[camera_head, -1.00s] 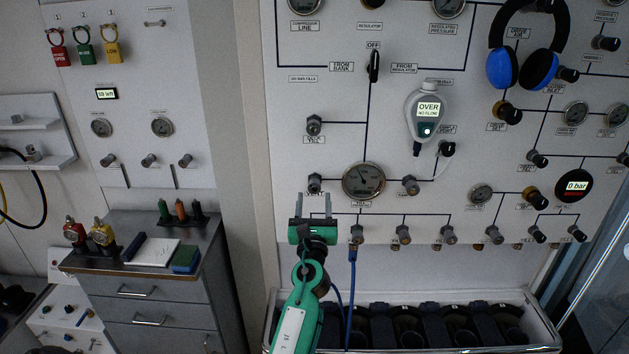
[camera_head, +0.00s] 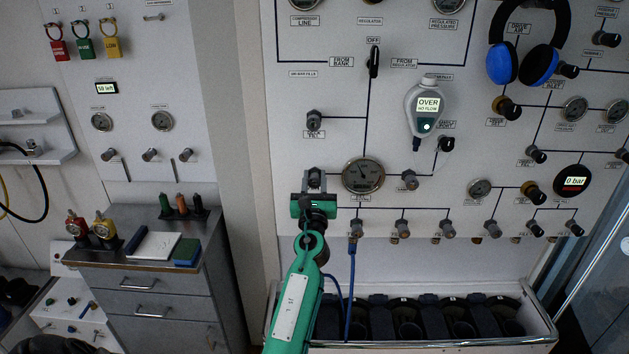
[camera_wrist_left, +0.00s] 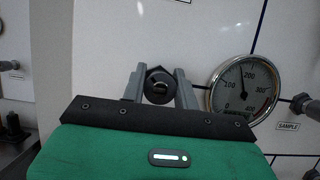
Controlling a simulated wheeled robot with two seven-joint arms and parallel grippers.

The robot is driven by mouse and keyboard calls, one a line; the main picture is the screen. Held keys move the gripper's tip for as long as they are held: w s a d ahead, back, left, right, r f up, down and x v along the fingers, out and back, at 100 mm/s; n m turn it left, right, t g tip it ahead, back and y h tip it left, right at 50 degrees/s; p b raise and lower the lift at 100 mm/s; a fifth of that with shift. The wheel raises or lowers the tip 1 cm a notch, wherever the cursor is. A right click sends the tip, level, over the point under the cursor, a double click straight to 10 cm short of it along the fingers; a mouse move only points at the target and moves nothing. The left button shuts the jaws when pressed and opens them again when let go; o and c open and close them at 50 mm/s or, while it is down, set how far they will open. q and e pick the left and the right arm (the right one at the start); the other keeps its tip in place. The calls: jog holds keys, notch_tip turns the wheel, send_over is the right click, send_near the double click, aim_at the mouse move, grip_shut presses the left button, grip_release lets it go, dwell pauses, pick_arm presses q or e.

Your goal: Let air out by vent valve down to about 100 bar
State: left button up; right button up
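The vent valve's dark knob (camera_head: 314,180) is on the panel, left of the round gauge (camera_head: 363,176); its label is hidden by my gripper. My left gripper (camera_head: 315,178) is at the knob. In the left wrist view, the knob (camera_wrist_left: 158,88) is between the two grey fingers of my left gripper (camera_wrist_left: 160,84), one on each side. The fingers look apart, with narrow gaps beside the knob; contact is not clear. The gauge also shows in the left wrist view (camera_wrist_left: 243,90), its needle between 100 and 200, nearer 200. My right gripper is not in view.
Another valve knob (camera_head: 314,121) is above, and the sample valve (camera_head: 409,180) is right of the gauge. Below is a row of fill valves, one with a blue hose (camera_head: 351,285). A grey analyser (camera_head: 427,108) reads OVER, NO FLOW. Blue headphones (camera_head: 522,62) hang upper right.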

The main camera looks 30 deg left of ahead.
pick_arm(q)
jog(key=shift+f+n+g+y+b, duration=0.1)
jog(key=shift+n+g+y+b, duration=0.4)
jog(key=shift+n, duration=0.4)
jog(key=o, duration=1)
jog(key=shift+c, duration=0.2)
jog(key=b+v, duration=0.4)
jog(key=v, duration=0.9)
jog(key=shift+s+d, duration=0.2)
jog(key=shift+s, duration=0.15)
jog(key=shift+f, duration=0.15)
